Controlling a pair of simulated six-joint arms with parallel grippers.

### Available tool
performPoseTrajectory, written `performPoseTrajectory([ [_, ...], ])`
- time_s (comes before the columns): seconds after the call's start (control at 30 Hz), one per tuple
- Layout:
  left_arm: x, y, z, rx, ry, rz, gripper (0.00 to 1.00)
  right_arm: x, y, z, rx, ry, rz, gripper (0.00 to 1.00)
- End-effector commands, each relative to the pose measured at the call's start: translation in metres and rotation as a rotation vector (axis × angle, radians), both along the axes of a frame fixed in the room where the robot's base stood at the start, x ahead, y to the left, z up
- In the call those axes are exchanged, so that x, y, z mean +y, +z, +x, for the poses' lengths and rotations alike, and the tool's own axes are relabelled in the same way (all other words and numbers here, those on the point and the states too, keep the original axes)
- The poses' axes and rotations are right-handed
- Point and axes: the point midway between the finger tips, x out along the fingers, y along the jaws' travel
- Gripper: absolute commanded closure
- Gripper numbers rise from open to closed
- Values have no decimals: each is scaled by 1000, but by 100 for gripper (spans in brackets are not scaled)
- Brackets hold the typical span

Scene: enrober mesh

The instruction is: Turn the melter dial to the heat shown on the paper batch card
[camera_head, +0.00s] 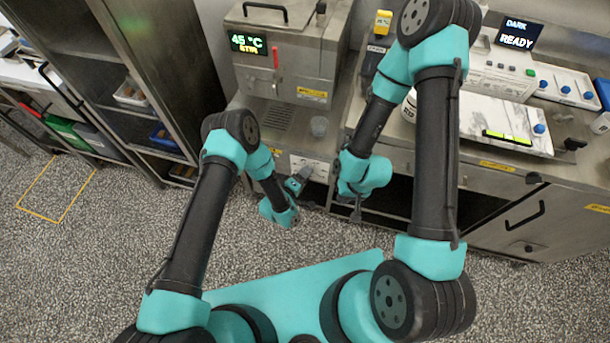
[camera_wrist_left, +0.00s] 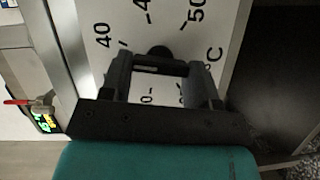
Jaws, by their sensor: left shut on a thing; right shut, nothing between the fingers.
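The melter (camera_head: 290,55) stands at the back, its display (camera_head: 248,42) reading 45 °C above a small yellow word. Its white dial plate (camera_head: 311,161) is on the front below. In the left wrist view the plate (camera_wrist_left: 115,22) shows 40, 50 and °C, with other marks partly hidden. My left gripper (camera_head: 302,183) is at the plate; in its wrist view the fingers (camera_wrist_left: 160,70) are shut on the dark dial knob (camera_wrist_left: 159,52). The pointer's setting is hidden. My right gripper (camera_head: 355,212) is shut and empty, right of the dial. I cannot make out the paper batch card.
A screen (camera_head: 515,35) reading DARK READY stands at the back right, near a marble-look slab (camera_head: 490,118). A shelf rack (camera_head: 125,75) is at the left. The speckled floor is open.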

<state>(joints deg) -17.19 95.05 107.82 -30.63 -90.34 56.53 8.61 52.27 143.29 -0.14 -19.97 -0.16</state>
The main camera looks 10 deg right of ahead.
Motion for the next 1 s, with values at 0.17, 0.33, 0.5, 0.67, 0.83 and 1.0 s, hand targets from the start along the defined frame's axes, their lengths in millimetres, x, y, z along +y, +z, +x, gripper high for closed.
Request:
performPoseTrajectory([
  [0.17, 0, -3, 0, 84, 1, -145, 68, 0, 0, 0, 0, 0, 0, 100],
  [0.33, 0, -4, -1, 163, 1, -278, 68, 0, 0, 0, 0, 0, 0, 100],
  [0.5, 0, -5, -1, 226, 0, -389, 68, 0, 0, 0, 0, 0, 0, 100],
  [0.67, 0, -5, -1, 269, 1, -463, 68, 0, 0, 0, 0, 0, 0, 100],
  [0.83, -1, -6, 0, 293, 1, -504, 68, 0, 0, 0, 0, 0, 0, 100],
  [1.0, -1, -6, 0, 301, 1, -518, 68, 0, 0, 0, 0, 0, 0, 100],
])
